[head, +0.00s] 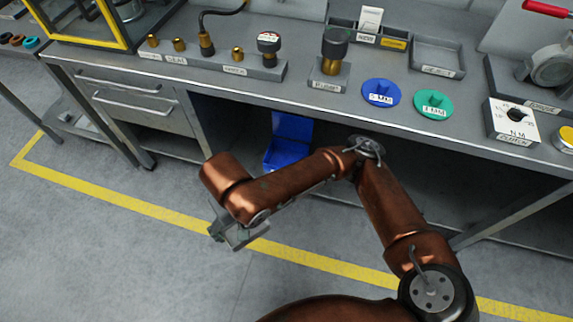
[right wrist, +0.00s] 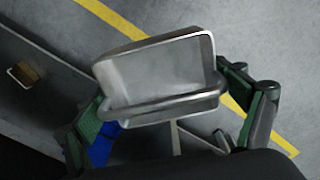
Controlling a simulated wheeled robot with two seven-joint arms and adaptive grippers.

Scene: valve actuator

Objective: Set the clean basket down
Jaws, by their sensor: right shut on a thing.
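The clean basket, a small grey metal tray with a rounded bar handle, shows in the right wrist view (right wrist: 160,72). My right gripper (right wrist: 178,108) has its green-padded fingers on either side of the basket and is shut on it. In the head view the basket (head: 240,236) is partly visible beneath the end of my copper-coloured right arm, held out in front of the bench and above the floor. My arm hides most of the right gripper there. My left gripper is not in view.
The grey workbench (head: 300,100) carries brass fittings, a blue disc (head: 381,93), a green disc (head: 433,104) and labelled holders. A blue bin (head: 288,142) is under the bench. A yellow line (head: 130,201) crosses the floor, which is otherwise clear at the front left.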

